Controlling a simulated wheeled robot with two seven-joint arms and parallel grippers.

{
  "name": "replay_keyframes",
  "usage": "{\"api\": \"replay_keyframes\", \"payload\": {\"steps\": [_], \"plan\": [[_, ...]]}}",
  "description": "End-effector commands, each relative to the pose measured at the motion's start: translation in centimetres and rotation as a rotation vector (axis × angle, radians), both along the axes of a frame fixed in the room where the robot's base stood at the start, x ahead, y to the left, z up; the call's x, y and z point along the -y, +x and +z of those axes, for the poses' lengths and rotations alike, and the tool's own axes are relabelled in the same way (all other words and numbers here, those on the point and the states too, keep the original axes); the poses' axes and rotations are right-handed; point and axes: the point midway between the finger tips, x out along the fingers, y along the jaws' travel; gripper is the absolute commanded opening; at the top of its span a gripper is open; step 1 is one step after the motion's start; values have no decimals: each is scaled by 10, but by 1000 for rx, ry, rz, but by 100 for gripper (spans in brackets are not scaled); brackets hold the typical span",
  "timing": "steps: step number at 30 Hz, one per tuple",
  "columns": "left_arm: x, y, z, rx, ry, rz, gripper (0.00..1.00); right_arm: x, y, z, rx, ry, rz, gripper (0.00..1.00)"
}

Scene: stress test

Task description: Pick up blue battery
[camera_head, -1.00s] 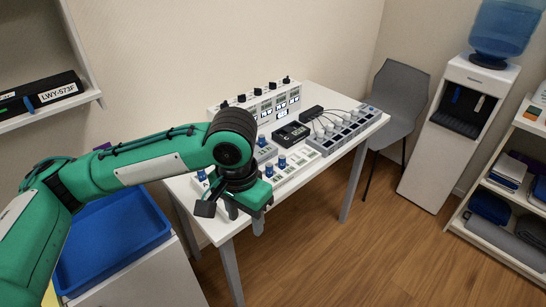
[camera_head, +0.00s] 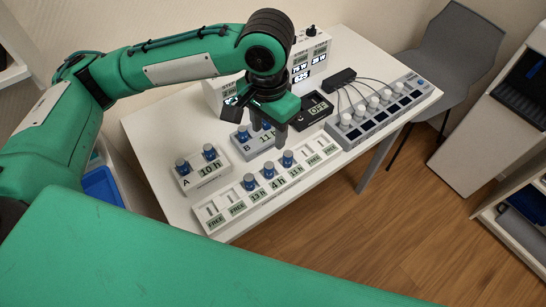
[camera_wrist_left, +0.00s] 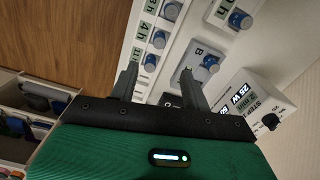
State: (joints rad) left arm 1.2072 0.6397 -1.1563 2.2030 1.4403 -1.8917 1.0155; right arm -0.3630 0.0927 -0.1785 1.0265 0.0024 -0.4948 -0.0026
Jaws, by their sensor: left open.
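Several blue batteries with pale caps stand upright in holders on the white table. A long white rack (camera_head: 215,222) holds three blue batteries, one of them (camera_head: 288,158) above the 11 h label. Block A (camera_head: 190,184) holds two batteries, one of them (camera_head: 209,152) above its label. Grey block B (camera_head: 246,150) holds batteries, one (camera_head: 243,132) plain to see and another partly hidden by my gripper. My left gripper (camera_head: 275,135) is open, pointing down over the table beside block B. In the left wrist view its spread fingers (camera_wrist_left: 158,70) hold nothing. My right gripper does not show.
A black device marked OFF (camera_head: 316,108) lies right of block B. A grey charger strip (camera_head: 380,121) with cabled plugs stands farther right. A white panel with displays (camera_head: 314,60) stands behind. A grey chair (camera_head: 447,50) is beyond the table. Bare tabletop (camera_head: 150,135) lies left of the blocks.

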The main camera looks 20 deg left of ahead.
Motion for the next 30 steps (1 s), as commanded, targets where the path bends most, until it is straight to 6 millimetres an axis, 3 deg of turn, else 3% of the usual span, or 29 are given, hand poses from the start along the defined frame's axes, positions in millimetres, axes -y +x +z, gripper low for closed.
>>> {"api": "replay_keyframes", "payload": {"steps": [9, 17, 25, 30], "plan": [[-1, -1, -60, -3, 1, 1, 48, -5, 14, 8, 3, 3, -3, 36], [0, -1, -81, -2, 1, -1, 48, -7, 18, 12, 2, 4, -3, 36], [0, -1, -121, -3, 1, 0, 48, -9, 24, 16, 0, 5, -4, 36], [0, -1, -132, -1, 0, -1, 48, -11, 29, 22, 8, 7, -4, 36]]}}
